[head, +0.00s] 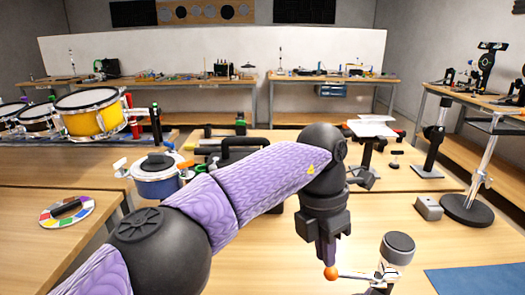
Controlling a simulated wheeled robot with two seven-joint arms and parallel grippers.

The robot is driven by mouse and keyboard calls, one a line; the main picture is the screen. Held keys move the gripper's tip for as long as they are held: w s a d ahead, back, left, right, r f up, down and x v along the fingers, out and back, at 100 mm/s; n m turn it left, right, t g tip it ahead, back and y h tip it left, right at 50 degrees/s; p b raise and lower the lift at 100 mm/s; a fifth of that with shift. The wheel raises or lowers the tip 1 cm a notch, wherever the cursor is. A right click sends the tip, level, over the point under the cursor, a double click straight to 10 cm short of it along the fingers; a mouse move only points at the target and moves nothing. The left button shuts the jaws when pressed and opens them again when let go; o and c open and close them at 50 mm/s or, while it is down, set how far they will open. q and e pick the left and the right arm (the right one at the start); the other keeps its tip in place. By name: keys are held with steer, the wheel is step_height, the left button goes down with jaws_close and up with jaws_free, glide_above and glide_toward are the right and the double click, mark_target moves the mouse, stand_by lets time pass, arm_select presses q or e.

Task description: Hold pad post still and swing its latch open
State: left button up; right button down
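The pad post (391,265) stands at the bottom right of the head view, with a dark round pad (398,245) on top. A pale latch arm (352,274) reaches out from it to the left and ends in an orange knob (331,273). My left gripper (327,262) points down, its fingertips right at the top of the knob. The fingers look close together, but I cannot see whether they grip it. The foot of the post is cut off by the lower edge. My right gripper is not in view.
A blue mat (475,281) lies right of the post. A grey block (428,207) and a stand with a round black base (466,210) are behind it. The table in front of the grey block is clear.

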arm_select(q)
steer(key=shift+s+d+f+n+t+y, duration=0.15)
steer(key=shift+s+f+n+y, duration=0.15)
steer(key=shift+f+n, duration=0.8)
steer(key=shift+s+d+f+n+t+y, duration=0.1)
steer(key=shift+s+f+n+t+y, duration=0.4)
steer(key=shift+n, duration=0.95)
steer(key=shift+s+d+f+n+g+h, duration=0.1)
steer(key=shift+s+f+n+g, duration=0.05)
steer(key=shift+f+n, duration=1)
steer(key=shift+r, duration=0.1)
jaws_close()
steer(key=shift+s+a, duration=0.25)
steer(key=shift+s, duration=0.3)
steer(key=shift+o, duration=2)
jaws_free()
step_height(320, 180, up, 12)
